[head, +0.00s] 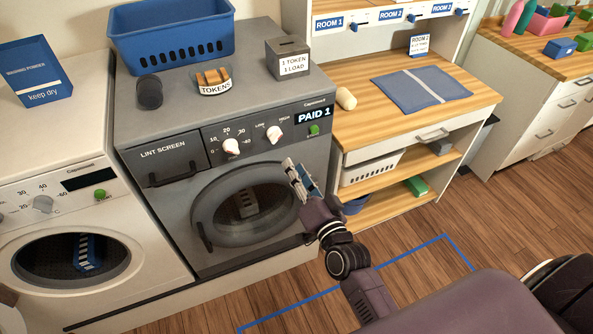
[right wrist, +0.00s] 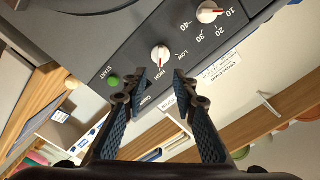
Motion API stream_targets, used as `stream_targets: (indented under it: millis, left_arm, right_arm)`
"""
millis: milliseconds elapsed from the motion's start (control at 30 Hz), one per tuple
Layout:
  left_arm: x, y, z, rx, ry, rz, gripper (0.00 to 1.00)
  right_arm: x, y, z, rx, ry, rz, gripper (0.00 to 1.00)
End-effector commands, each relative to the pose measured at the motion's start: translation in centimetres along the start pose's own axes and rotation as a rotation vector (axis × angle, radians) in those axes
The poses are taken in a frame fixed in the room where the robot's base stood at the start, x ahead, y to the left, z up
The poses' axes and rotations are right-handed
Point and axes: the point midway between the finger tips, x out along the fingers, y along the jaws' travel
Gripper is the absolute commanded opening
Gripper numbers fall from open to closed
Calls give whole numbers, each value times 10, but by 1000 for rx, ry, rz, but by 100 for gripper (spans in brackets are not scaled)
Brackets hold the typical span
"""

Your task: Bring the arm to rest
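My right arm (head: 360,280) reaches up from the lower right in the head view. Its right gripper (head: 298,180) is in front of the grey dryer (head: 180,225), just right of the dryer's closed round door (head: 240,205). In the right wrist view the two blue-padded fingers (right wrist: 161,88) are apart with nothing held between them. Beyond the fingertips are the dryer's heat knob (right wrist: 161,58) and green start button (right wrist: 113,80). The display (head: 313,115) reads "PAID 1". My left gripper is out of view.
A white washer (head: 75,205) stands left of the dryer. A blue basket (head: 172,45), dark cylinder (head: 149,92), token holder (head: 213,80) and token box (head: 287,60) are on the dryer. A wooden-topped shelf unit (head: 350,125) stands right. Blue floor tape (head: 350,285) marks open floor.

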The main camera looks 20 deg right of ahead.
Motion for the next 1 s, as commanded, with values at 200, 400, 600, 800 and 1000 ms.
stream_targets:
  millis: [200, 400, 600, 800, 1000]
  left_arm:
    - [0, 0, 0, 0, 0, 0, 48]
    - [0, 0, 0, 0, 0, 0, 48]
    - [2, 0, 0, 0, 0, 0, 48]
    - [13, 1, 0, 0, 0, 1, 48]
    - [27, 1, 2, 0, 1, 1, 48]
  right_arm:
    - [-2, -1, 0, 0, 1, -1, 26]
    - [-2, 0, 0, 0, 1, -1, 26]
    - [-2, 7, 9, -8, -15, 10, 26]
    - [-15, 71, 88, -104, -164, 103, 26]
    - [-64, 167, 200, -259, -410, 227, 26]
